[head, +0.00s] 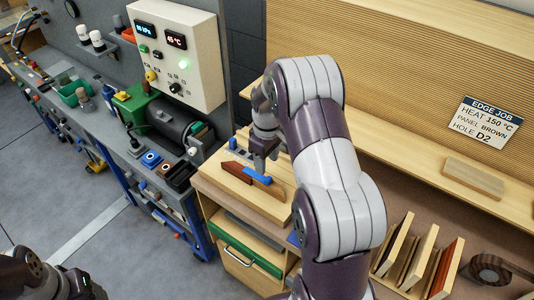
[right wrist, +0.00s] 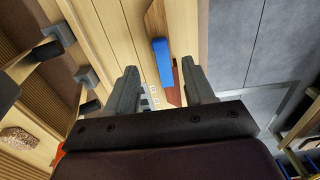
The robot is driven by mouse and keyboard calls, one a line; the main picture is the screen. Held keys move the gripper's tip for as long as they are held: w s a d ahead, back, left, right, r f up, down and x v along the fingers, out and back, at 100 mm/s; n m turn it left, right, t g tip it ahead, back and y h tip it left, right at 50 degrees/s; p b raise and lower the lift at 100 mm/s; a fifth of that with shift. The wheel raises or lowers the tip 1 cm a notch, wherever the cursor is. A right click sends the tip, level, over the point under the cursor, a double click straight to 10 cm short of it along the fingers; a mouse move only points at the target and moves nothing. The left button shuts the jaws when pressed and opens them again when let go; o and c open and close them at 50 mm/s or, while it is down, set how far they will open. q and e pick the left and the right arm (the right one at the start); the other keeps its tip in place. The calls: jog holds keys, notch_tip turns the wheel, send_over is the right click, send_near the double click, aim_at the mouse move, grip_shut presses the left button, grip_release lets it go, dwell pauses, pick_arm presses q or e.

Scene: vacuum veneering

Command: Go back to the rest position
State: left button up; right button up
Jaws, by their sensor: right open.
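My right gripper (head: 262,160) is over the light wooden cabinet top (head: 225,185), seen from behind its grey and purple arm. In the right wrist view, its two grey fingers (right wrist: 159,68) stand wide apart. A blue bar (head: 257,178) lies beside reddish-brown wooden pieces (head: 236,172) on the cabinet top. The blue bar (right wrist: 162,62) shows between and beyond the fingers; I see no grip on it. Part of my dark left arm shows at the lower left of the head view; its jaw state cannot be made out.
Upright panels (head: 395,245) and a tape roll (head: 487,268) are at the lower right. Grey floor is open at left.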

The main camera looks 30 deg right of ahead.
notch_tip(320, 180, up, 6)
jog(key=shift+b, duration=0.4)
